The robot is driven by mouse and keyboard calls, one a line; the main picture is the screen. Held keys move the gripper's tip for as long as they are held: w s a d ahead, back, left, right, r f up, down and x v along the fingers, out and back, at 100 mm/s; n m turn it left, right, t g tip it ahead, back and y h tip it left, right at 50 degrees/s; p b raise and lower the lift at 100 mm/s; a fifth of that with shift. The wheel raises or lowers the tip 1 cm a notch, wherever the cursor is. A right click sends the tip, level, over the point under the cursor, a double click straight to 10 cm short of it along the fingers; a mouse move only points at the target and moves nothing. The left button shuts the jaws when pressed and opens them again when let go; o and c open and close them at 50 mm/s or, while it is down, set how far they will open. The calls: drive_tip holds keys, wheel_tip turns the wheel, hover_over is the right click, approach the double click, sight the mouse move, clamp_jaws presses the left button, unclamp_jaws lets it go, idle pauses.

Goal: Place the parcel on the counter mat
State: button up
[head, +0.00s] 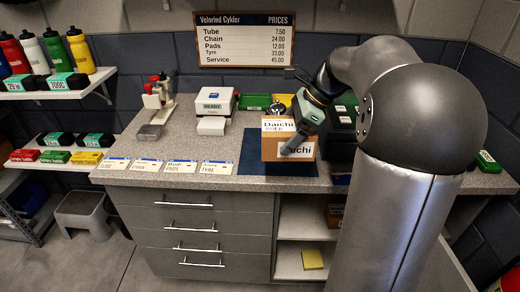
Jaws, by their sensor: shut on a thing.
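The parcel (272,147) is a brown cardboard box with white "Daichi" labels on its top and front. It is upright over the dark blue counter mat (250,168), which shows to its left and in front of it. My gripper (296,140) reaches in from the upper right and is shut on the parcel at its right side. The fingers partly cover the front label. I cannot tell whether the parcel's underside touches the mat or is slightly above it.
Price cards (164,167) line the counter's front left edge. Green trays (255,102) lie behind. Dark items sit close on the right. The counter's left middle is clear.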

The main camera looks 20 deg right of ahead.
drive_tip(key=shift+w+r, duration=0.1)
drive_tip(key=shift+w, duration=0.1)
drive_tip(key=w+d+f+p, duration=0.1)
drive_tip(key=w+f, duration=0.2)
drive_tip(key=w, duration=0.1)
drive_tip(key=w+d+f, duration=0.1)
drive_tip(key=w+f, duration=0.2)
drive_tip(key=w, duration=0.1)
drive_tip(key=w+d+f+p, duration=0.1)
drive_tip(key=w+d+f, duration=0.1)
drive_tip(key=w+f, duration=0.2)
drive_tip(key=shift+w+p, duration=0.35)
drive_tip(key=shift+w, duration=0.2)
drive_tip(key=shift+f, duration=1.45)
drive_tip(key=shift+f, duration=0.15)
drive_tip(key=o, duration=1.2)
drive_tip(key=shift+f, duration=0.1)
